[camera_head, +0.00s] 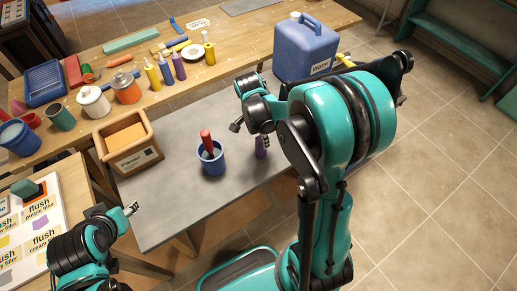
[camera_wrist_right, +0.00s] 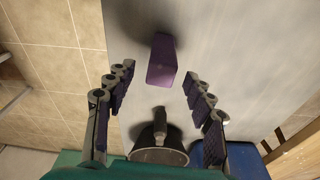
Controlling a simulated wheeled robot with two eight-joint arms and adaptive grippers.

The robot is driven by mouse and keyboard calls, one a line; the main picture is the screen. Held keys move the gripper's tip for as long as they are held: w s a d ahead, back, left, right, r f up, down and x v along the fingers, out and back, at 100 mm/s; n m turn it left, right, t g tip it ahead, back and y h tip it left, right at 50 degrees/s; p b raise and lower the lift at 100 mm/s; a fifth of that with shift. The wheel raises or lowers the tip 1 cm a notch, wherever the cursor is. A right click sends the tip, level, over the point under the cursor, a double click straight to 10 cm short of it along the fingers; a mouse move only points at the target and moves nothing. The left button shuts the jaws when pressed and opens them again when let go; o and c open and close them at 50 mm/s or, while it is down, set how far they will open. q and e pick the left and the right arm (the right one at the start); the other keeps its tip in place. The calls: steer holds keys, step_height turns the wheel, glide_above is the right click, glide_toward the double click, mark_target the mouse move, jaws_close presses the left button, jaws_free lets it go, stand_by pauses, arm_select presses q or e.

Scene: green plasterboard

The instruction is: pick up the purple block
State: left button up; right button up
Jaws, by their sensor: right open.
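The purple block (camera_head: 261,147) stands on the grey table, partly hidden by my right arm in the head view. In the right wrist view the block (camera_wrist_right: 162,60) shows just beyond and between the fingertips. My right gripper (camera_wrist_right: 159,74) is open, with its two fingers spread to either side and nothing held. In the head view the right gripper (camera_head: 246,136) is beside and above the block, mostly covered by its own wrist. My left gripper (camera_head: 131,209) is at the lower left, off the table's left edge; its opening is too small to judge.
A blue cup (camera_head: 211,163) with a red-handled tool stands left of the block. A wooden plaster box (camera_head: 127,148) is at the table's left end. A blue water jug (camera_head: 305,52) stands at the back right. The table's front middle is bare.

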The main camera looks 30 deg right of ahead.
steer(key=f+b, duration=0.1)
steer(key=f, duration=0.1)
steer(key=f+b, duration=0.1)
steer(key=f, duration=0.1)
steer(key=f+b, duration=0.1)
steer(key=f, duration=0.2)
steer(key=shift+d, duration=0.4)
steer(key=shift+r, duration=0.1)
jaws_close()
